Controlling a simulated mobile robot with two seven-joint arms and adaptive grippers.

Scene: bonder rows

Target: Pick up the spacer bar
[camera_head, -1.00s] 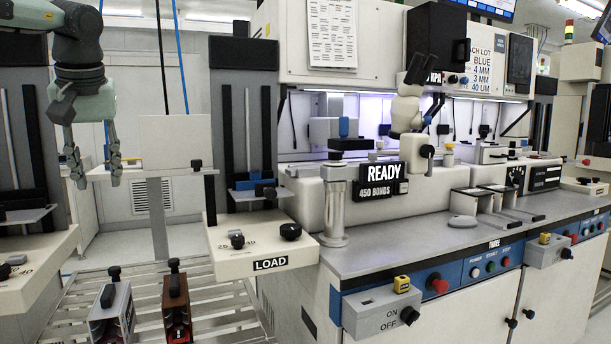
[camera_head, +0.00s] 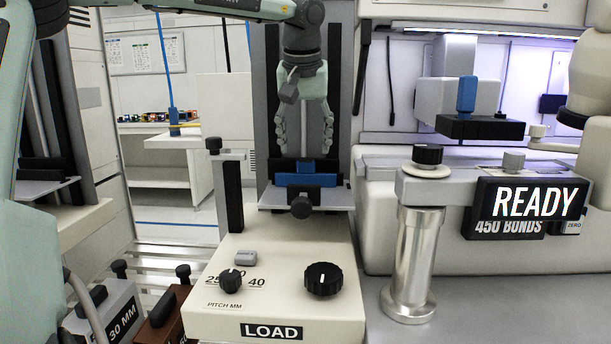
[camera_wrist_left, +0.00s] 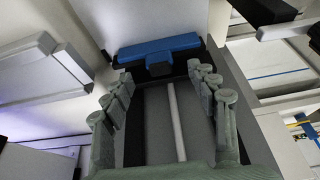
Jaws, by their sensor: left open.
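My left gripper (camera_head: 304,145) hangs pointing down in front of the dark upright column above the LOAD unit. Its fingers are apart with nothing between them. A blue bar (camera_head: 307,180) on a dark block sits just below the fingertips in the head view. In the left wrist view, the gripper (camera_wrist_left: 160,82) is open and the blue bar (camera_wrist_left: 158,47) lies beyond its fingertips, apart from them. A small grey block (camera_head: 245,258) lies on the LOAD unit's top near the pitch dial. I cannot tell which piece is the spacer bar. My right gripper is out of view.
The LOAD unit (camera_head: 220,308) carries black knobs and a small shelf (camera_head: 335,197). A metal post (camera_head: 410,265) and the READY sign (camera_head: 535,202) stand to the right. Grey (camera_head: 105,312) and brown (camera_head: 165,322) magazines sit at lower left.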

